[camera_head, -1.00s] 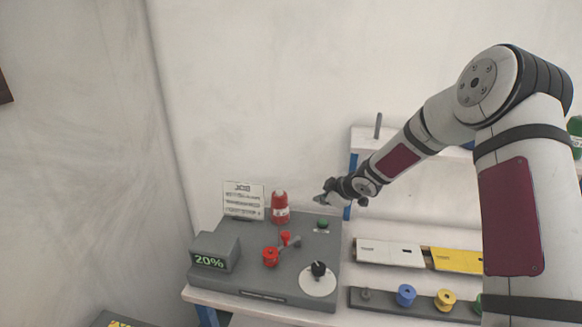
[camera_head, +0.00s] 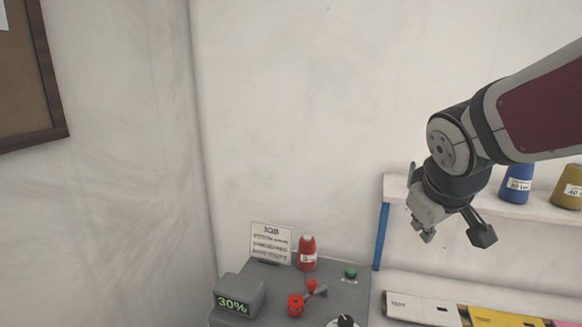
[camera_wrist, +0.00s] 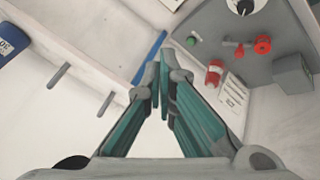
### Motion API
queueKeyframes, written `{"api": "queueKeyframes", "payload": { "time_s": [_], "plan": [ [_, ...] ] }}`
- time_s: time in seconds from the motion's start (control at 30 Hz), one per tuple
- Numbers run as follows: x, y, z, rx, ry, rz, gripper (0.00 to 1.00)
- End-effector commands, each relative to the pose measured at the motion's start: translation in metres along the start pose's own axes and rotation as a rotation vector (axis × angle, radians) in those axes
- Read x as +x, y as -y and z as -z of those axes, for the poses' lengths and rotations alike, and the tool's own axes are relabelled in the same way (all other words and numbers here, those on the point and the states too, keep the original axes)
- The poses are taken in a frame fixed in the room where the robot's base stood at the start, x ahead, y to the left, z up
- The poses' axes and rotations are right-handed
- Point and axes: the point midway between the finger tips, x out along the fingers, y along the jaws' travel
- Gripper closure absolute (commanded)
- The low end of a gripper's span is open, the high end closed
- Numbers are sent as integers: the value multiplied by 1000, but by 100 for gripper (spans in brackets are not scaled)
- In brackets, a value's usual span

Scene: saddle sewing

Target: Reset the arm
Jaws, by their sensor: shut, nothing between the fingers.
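My gripper (camera_head: 425,230) hangs in the air above and to the right of the grey machine (camera_head: 258,316), in front of the wall shelf. In the wrist view its two teal-padded fingers (camera_wrist: 163,88) meet at the tips with nothing between them. It touches nothing that I can see. The arm reaches in from the right edge of the head view.
Open air lies left of my gripper.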

Motion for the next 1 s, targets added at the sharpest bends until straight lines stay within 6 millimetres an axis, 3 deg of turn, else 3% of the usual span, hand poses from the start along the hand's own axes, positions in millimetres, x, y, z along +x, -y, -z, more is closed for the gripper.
{"api": "queueKeyframes", "payload": {
  "time_s": [0.03, 0.2, 0.43, 0.6, 1.0],
  "plan": [
    [-19, 5, -14, 49, 2, 7, 100],
    [-65, 30, -65, 214, 29, 75, 100],
    [-101, 67, -115, 364, 49, 189, 100],
    [-110, 78, -129, 403, 57, 230, 100],
    [-110, 79, -130, 405, 58, 232, 100]
  ]
}}
